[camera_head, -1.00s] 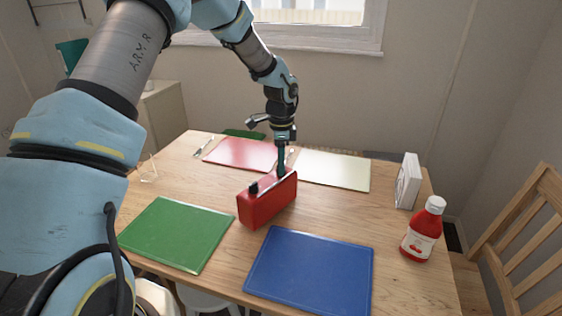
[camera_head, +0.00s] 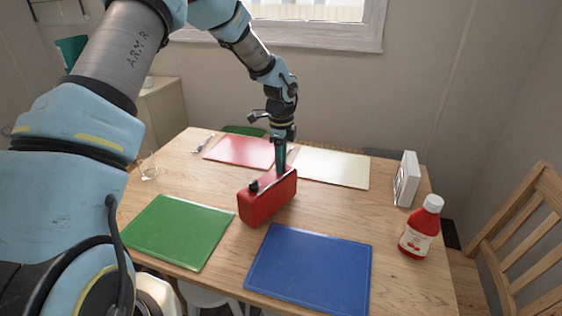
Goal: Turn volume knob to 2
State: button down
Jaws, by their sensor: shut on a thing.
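A red box-shaped radio (camera_head: 268,203) stands on the wooden table, near its middle. A black knob (camera_head: 254,186) shows on its top at the near left end. My gripper (camera_head: 280,171) points straight down at the top of the radio's far right end. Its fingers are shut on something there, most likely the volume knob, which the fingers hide. Any numbers or marks on the radio are too small to read.
Green (camera_head: 178,232), blue (camera_head: 310,270), red (camera_head: 240,151) and cream (camera_head: 330,167) mats lie around the radio. A ketchup bottle (camera_head: 420,229) and a white boxy object (camera_head: 406,180) stand at the right. A glass (camera_head: 148,166) is at the left, a chair (camera_head: 525,235) far right.

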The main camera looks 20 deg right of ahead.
jog(key=c, duration=0.5)
grip_release()
jog(key=shift+c, duration=0.2)
notch_tip(320, 180, up, 11)
jog(key=b, duration=0.2)
jog(key=shift+b, duration=0.3)
jog(key=shift+f, duration=0.1)
